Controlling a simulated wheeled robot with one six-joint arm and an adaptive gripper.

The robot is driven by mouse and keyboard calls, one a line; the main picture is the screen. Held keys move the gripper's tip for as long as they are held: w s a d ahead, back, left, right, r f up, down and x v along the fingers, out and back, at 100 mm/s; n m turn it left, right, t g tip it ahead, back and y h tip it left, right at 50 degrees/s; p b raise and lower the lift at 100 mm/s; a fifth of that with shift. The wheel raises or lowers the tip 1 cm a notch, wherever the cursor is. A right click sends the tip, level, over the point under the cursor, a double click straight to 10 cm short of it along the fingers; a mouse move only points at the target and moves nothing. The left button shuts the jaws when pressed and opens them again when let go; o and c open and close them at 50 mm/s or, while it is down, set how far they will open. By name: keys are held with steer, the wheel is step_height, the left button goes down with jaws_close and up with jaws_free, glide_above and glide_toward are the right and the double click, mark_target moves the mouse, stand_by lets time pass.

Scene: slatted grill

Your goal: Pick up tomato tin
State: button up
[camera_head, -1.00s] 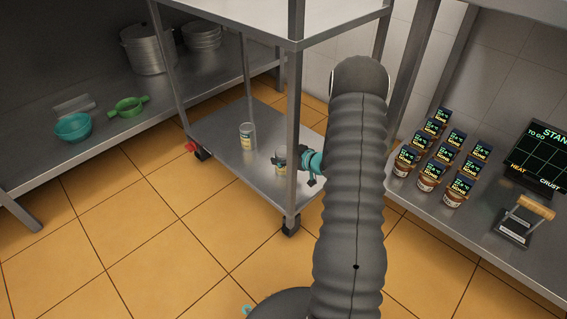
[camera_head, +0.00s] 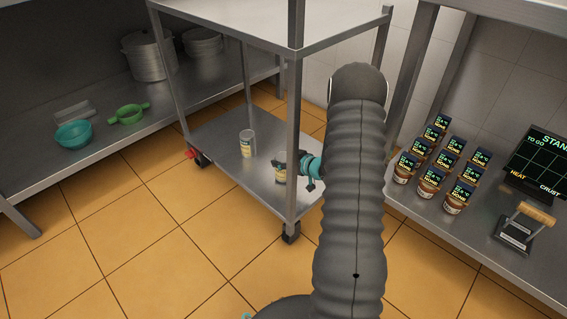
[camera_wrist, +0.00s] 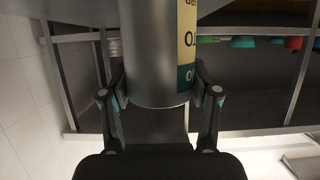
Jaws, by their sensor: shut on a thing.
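A metal tin (camera_wrist: 158,50) with a cream and dark teal label fills the upper middle of the wrist view. Only a few large label letters show, so I cannot read its full name. My gripper (camera_wrist: 162,92) is shut on this tin, with one finger on each side. In the head view, my gripper (camera_head: 287,164) is at the tin (camera_head: 280,173) near the front right of the cart's lower shelf, partly behind the cart post. I cannot tell if the tin is clear of the shelf. A second, similar tin (camera_head: 247,146) stands farther back left, apart from the gripper.
The cart's front post (camera_head: 293,130) and upper shelf (camera_head: 230,22) stand close around my arm. Several labelled jars (camera_head: 430,180) stand on the right counter. A teal bowl (camera_head: 73,135), a green strainer (camera_head: 127,115) and pots (camera_head: 148,55) sit on the left shelf.

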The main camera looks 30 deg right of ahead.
step_height(320, 180, up, 4)
steer(key=shift+f+p, duration=0.15)
steer(key=shift+p, duration=0.15)
steer(key=s+d+r+p, duration=0.1)
steer(key=s+d+r, duration=0.1)
steer(key=d, duration=0.3)
steer(key=s+d+r, duration=0.3)
steer(key=d+r, duration=0.1)
steer(key=d, duration=0.1)
steer(key=shift+d+r+p, duration=0.25)
steer(key=shift+r+p, duration=0.05)
steer(key=shift+p, duration=0.1)
step_height(320, 180, up, 5)
steer(key=p, duration=0.4)
steer(key=shift+p, duration=0.3)
steer(key=shift+s, duration=0.1)
